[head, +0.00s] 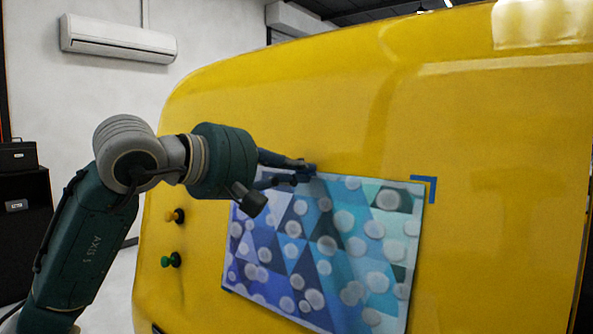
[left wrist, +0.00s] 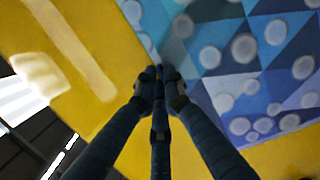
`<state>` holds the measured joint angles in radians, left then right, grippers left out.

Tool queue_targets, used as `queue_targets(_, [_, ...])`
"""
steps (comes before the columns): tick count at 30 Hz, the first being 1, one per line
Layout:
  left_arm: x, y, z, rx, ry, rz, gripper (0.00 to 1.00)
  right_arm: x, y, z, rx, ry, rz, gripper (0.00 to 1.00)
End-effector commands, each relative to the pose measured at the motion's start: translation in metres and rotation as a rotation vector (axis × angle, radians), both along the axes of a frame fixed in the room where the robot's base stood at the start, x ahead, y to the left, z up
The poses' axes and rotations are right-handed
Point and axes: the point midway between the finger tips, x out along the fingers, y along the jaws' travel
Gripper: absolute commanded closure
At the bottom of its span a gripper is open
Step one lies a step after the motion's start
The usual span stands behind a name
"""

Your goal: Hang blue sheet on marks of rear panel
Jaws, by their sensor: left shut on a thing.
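The blue sheet (head: 325,240), patterned with blue and purple triangles and pale round spots, lies flat against or close to the yellow rear panel (head: 300,110) in the head view. My left gripper (head: 308,173) is shut on its top edge, near the middle. In the left wrist view the fingertips (left wrist: 162,78) pinch the edge of the sheet (left wrist: 235,60). A blue corner mark (head: 430,186) shows on the panel just outside the sheet's top right corner. My right gripper is not in view.
A white air conditioner (head: 118,40) hangs on the wall behind. A black cabinet (head: 22,225) stands at the far left.

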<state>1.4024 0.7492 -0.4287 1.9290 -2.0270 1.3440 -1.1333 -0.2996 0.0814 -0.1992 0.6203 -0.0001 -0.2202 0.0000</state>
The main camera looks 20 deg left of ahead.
Motion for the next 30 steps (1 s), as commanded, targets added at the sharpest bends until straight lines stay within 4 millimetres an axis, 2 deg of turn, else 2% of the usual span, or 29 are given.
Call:
queue_targets(14, [0.0006,-0.0003,-0.0006,0.0,0.001,0.0,1.0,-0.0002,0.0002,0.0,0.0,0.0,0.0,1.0])
queue_targets(15, [0.0006,-0.0003,-0.0006,0.0,0.001,0.0,0.86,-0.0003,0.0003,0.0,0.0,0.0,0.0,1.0])
queue_targets(18, [0.0005,-0.0004,-0.0006,0.0,0.001,0.0,0.7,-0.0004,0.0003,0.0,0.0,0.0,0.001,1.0])
queue_targets(30, [-0.0029,0.0019,0.0007,0.0,-0.001,0.001,0.7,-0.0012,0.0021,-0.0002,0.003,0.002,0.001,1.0])
